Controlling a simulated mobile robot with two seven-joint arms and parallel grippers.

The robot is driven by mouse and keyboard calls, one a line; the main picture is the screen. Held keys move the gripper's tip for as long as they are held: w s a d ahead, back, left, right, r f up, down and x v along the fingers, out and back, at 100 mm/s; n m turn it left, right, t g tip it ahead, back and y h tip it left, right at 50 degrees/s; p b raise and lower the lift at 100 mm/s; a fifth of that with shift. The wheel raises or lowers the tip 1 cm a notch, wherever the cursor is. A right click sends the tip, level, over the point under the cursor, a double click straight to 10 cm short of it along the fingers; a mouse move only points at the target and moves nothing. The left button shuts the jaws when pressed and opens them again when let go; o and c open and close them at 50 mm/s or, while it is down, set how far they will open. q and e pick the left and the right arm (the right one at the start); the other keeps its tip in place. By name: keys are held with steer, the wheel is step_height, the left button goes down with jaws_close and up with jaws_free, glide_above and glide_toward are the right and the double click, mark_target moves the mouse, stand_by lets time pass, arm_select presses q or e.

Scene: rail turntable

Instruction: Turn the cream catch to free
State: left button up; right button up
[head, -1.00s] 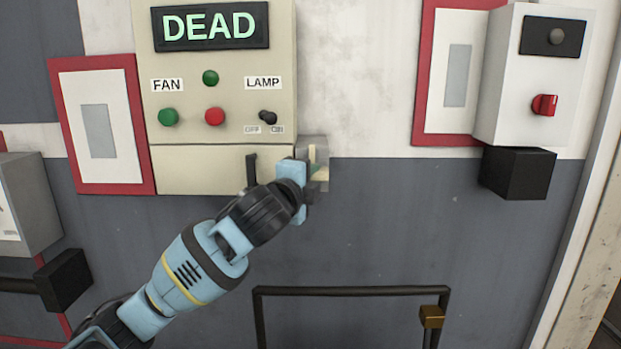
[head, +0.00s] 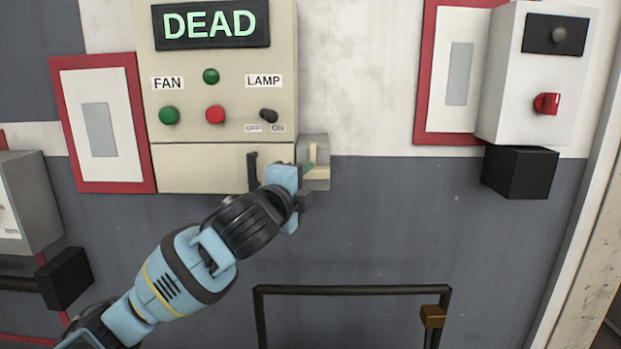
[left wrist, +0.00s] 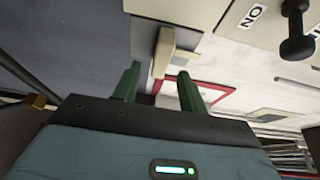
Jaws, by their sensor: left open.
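The cream catch (head: 313,154) sits on a small grey block (head: 322,143) on the wall, at the right side of the cream panel. Its upright cream bar and a cream piece pointing right show; its lower left part is hidden by my gripper. My left gripper (head: 306,172) is just below and left of the catch. In the left wrist view its two green fingers (left wrist: 158,86) are apart and empty, and the catch (left wrist: 161,52) stands just beyond and between the fingertips. I cannot tell whether they touch it. My right gripper is in neither view.
The cream panel (head: 180,60) carries a DEAD display (head: 210,24), buttons, a LAMP toggle (head: 268,115) and a dark handle (head: 252,170) close to my gripper. A white box with a red knob (head: 546,104) is at right. A black rail (head: 350,290) is below. Wall right of the catch is clear.

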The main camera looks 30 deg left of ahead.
arm_select(q)
steer(key=shift+s+d, duration=0.15)
steer(key=shift+s, duration=0.9)
steer(key=shift+s+d, duration=0.15)
steer(key=shift+s, duration=0.85)
